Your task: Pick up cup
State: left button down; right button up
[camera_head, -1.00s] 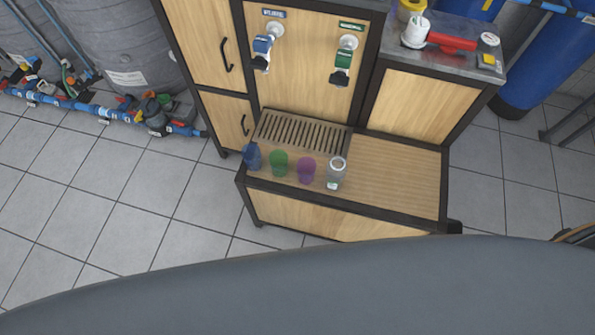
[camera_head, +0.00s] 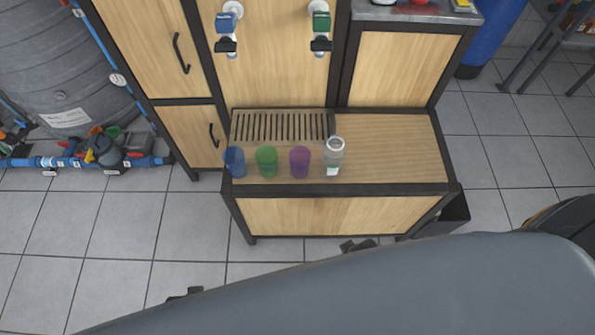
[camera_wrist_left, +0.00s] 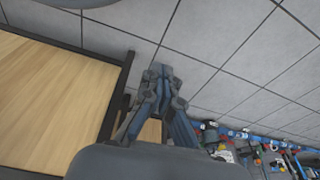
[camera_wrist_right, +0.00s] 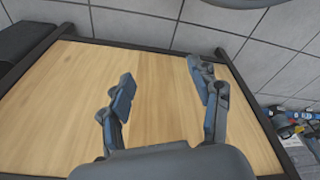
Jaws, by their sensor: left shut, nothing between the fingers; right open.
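In the head view a blue cup (camera_head: 234,162), a green cup (camera_head: 267,161) and a purple cup (camera_head: 300,162) stand upright in a row on the low wooden counter (camera_head: 395,150). A clear vessel (camera_head: 334,155) stands at the right end of the row. My left gripper (camera_wrist_left: 162,72) is shut and empty over the floor beside the cabinet in the left wrist view. My right gripper (camera_wrist_right: 163,78) is open and empty in front of a wooden panel in its wrist view. No cup shows in either wrist view. Only small dark tips show past my grey body in the head view.
A slotted drain grate (camera_head: 280,126) lies behind the cups. Above it hang a blue tap (camera_head: 226,22) and a green tap (camera_head: 321,22). A large grey tank (camera_head: 65,70) and blue pipes stand at left. The counter's right side is clear.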

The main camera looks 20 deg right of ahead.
jog(key=w+r+n+t+b, duration=0.2)
jog(key=w+r+n+b, duration=0.15)
jog(key=w+b, duration=0.35)
pick_arm(q)
jog(key=w+r+t+b, duration=0.1)
jog(key=w+r+b, duration=0.2)
jog(key=b, duration=0.3)
notch_tip(320, 180, down, 6)
jog(key=r+b, duration=0.1)
pick_arm(e)
jog(key=n+t+y, duration=0.1)
jog(key=n+t, duration=0.9)
jog(key=n, duration=2.1)
send_near(305, 164)
jog(key=b+x, duration=0.1)
jog(key=x, duration=0.6)
jog(key=shift+w, duration=0.3)
jog(key=shift+b+x, duration=0.9)
jog(key=shift+x, duration=1.9)
pick_arm(q)
notch_tip(305, 164, up, 9)
jog(key=shift+s+r, duration=0.15)
jog(key=shift+s, duration=0.25)
pick_arm(e)
jog(key=shift+a, duration=0.15)
jog(key=c, duration=0.5)
